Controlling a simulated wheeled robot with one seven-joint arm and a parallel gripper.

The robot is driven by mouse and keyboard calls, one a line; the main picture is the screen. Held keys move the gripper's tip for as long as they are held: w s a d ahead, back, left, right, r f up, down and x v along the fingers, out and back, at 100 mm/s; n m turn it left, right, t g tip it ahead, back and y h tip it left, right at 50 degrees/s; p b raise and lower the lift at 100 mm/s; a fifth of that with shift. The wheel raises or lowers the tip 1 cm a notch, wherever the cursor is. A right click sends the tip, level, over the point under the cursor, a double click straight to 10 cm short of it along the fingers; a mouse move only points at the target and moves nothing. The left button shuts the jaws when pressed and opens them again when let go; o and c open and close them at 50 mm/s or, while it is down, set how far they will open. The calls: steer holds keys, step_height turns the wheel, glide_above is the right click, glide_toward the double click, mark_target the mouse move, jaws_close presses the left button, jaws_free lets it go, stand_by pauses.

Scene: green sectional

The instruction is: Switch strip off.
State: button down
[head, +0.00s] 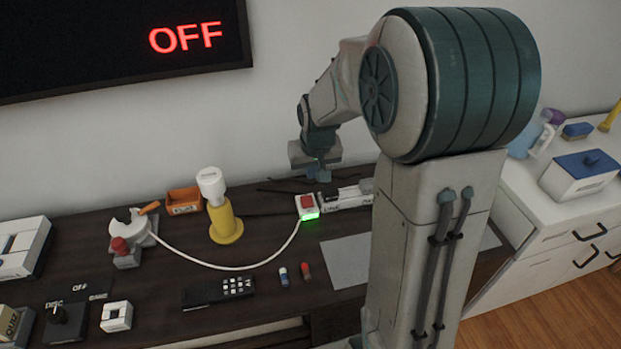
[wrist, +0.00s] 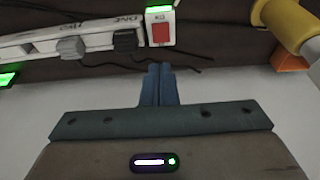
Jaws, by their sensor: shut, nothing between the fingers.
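The white power strip (head: 348,197) lies on the dark desk, partly hidden behind my arm. At its left end is a red switch (head: 307,201) with a green light (head: 309,214) glowing in front of it. In the wrist view the strip (wrist: 95,42) runs across the upper left, with the red switch (wrist: 161,33) at its right end and a green light (wrist: 158,9) beyond it. My gripper (wrist: 159,68) is shut and empty, its fingertips just short of the red switch in the picture. In the head view my gripper (head: 322,174) hangs behind the switch, apparently above the desk.
A yellow-based lamp (head: 225,222) and an orange box (head: 184,200) stand left of the strip. A white cord (head: 220,267) curves across the desk to the strip. A remote (head: 217,291) lies in front. A wall screen (head: 120,40) reads OFF in red.

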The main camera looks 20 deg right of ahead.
steer(key=shift+w+a+r+b, duration=0.2)
steer(key=shift+w+b, duration=0.45)
steer(key=shift+b, duration=0.25)
glide_toward(305, 198)
steer(key=x, duration=0.5)
steer(key=shift+w+d, duration=0.1)
steer(key=shift+w, duration=0.05)
steer(key=shift+x, duration=0.8)
